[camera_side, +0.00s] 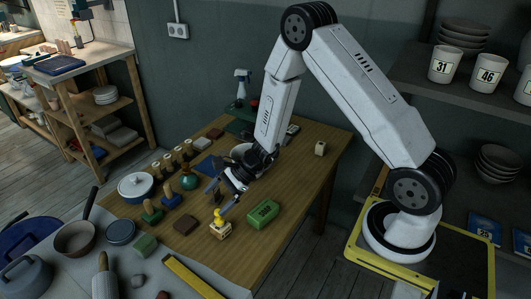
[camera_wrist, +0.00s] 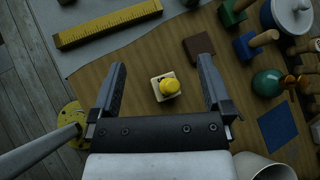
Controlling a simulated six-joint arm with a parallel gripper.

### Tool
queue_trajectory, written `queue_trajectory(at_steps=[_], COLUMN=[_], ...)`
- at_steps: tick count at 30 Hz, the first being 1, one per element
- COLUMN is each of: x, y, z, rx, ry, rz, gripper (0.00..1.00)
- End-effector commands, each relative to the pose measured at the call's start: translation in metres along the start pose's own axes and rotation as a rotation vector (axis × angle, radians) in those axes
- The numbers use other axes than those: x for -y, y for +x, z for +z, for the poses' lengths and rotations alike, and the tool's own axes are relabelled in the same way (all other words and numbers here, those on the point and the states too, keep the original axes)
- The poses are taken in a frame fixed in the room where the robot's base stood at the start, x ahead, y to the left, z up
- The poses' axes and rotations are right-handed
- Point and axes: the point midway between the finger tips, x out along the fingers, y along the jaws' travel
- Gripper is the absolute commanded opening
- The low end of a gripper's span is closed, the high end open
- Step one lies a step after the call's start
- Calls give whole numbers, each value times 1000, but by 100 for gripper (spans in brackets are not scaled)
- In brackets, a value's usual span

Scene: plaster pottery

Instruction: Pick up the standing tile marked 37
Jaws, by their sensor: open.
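No number 37 can be read in either view. A small cream block (camera_side: 220,231) with dark marks on its side stands near the front edge of the wooden table, with a yellow knob-like piece (camera_side: 218,216) on top. In the wrist view the cream block (camera_wrist: 157,95) and yellow piece (camera_wrist: 171,86) lie between my two fingers, seen from above. My gripper (camera_side: 221,198) is open and empty, tilted downward, above and just behind the block in the side view. It also shows in the wrist view (camera_wrist: 162,66), fingers spread wide on either side.
A green block (camera_side: 263,214) lies right of the cream block, a brown block (camera_side: 185,224) left. A yellow ruler (camera_side: 193,277) lies in front. A pale cube (camera_side: 320,148) stands at the back right.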

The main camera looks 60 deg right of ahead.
Motion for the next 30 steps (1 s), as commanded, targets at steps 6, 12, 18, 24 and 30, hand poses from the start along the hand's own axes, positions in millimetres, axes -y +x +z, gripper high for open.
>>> queue_trajectory(at_steps=[6, 12, 18, 24, 30], x=[34, 61, 79, 87, 89], y=[12, 13, 9, 3, 1], z=[-36, -76, -119, -145, -150], rx=[63, 110, 140, 151, 154], ry=[235, 421, 572, 651, 666], rz=[-205, -405, -597, -714, -740], gripper=[100, 100, 100, 100, 100])
